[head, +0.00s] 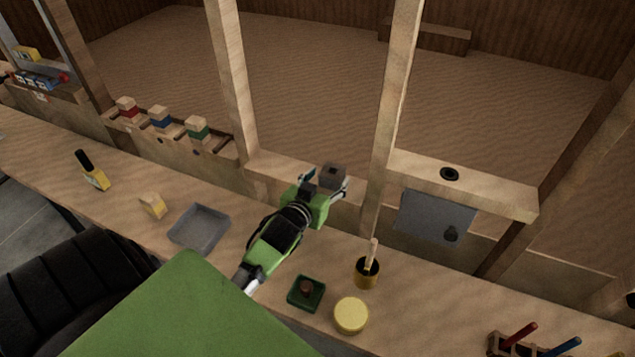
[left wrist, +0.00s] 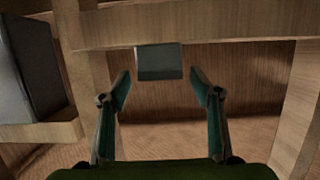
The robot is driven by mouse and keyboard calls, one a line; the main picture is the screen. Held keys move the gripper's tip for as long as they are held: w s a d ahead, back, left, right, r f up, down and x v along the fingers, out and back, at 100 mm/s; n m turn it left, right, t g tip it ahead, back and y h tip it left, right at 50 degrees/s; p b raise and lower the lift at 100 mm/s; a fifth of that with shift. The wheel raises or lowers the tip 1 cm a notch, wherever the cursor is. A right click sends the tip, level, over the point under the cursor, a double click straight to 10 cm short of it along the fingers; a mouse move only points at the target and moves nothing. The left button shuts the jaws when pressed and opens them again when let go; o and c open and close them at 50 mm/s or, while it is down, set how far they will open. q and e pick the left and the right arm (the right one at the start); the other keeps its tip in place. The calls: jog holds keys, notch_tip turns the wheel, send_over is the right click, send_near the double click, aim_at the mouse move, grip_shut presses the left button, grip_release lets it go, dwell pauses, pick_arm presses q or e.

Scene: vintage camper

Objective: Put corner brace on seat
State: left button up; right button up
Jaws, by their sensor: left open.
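A small dark grey-brown block (head: 333,171), perhaps the corner brace, is at the wooden ledge just beyond my left gripper (head: 326,184). In the left wrist view the block (left wrist: 159,62) shows grey, against a wooden beam, centred between and ahead of the fingertips. My left gripper (left wrist: 166,86) is open, with a finger on each side and clear gaps to the block. I cannot tell the brace's full shape. A black ribbed, padded surface (head: 55,290) at lower left may be the seat; I cannot be sure. My right gripper is not in view.
Wooden posts (head: 232,80) stand beside the gripper. A grey panel (head: 435,217) hangs at right.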

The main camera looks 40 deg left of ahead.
pick_arm(q)
jog(key=b+v, duration=0.1)
jog(key=v, duration=0.6)
jog(key=shift+s, duration=0.35)
jog(key=shift+r, duration=0.15)
